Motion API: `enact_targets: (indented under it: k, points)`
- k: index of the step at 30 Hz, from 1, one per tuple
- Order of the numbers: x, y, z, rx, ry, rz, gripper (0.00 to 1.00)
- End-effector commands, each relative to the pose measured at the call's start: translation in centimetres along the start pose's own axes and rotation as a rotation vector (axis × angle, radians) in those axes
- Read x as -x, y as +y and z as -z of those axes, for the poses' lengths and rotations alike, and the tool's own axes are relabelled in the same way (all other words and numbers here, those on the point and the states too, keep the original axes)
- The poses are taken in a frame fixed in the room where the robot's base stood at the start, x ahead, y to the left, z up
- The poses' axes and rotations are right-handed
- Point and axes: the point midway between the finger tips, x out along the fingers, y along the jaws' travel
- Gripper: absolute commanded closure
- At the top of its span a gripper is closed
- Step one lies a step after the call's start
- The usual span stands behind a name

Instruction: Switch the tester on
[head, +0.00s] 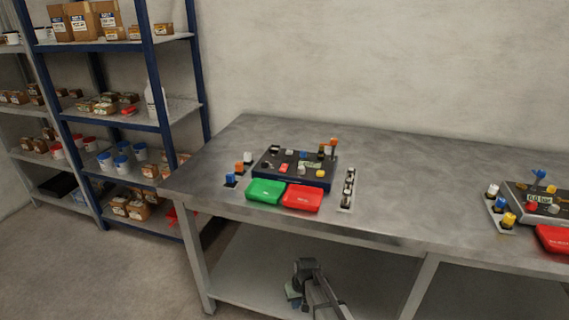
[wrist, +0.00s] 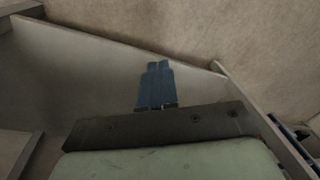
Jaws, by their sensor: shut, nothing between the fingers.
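I cannot tell which device is the tester. A dark control panel (head: 291,168) with several small knobs, buttons and an orange-topped lever (head: 333,143) lies on the bench's left part. A second panel (head: 548,205), with a blue-topped lever (head: 538,174), is cut off by the right edge. Labels and switch positions are too small to read. My gripper, low in front of the bench in the head view, has its fingertips unclear there. In the wrist view my gripper (wrist: 155,68) has its blue fingers shut together, empty, with no panel in sight.
A green tray (head: 265,192) and a red tray (head: 302,198) lie before the left panel. Loose caps flank it, and a strip of knobs (head: 348,189) lies to its right. The metal bench (head: 410,205) is clear between panels. Blue-framed shelves (head: 160,112) stand left.

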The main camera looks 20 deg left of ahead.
Motion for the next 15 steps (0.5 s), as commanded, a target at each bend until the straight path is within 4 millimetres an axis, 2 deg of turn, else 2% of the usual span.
enact_targets:
  k: [1, 6, 12, 15]
  points:
    - [1.2, -1.8, 2.6, 0.033, 0.03, 0.005, 1.0]
    - [5.6, -7.9, 8.8, 0.13, 0.117, 0.026, 1.0]
    - [11.5, -16.0, 14.8, 0.242, 0.218, 0.057, 1.0]
    - [14.6, -20.2, 17.1, 0.295, 0.265, 0.075, 1.0]
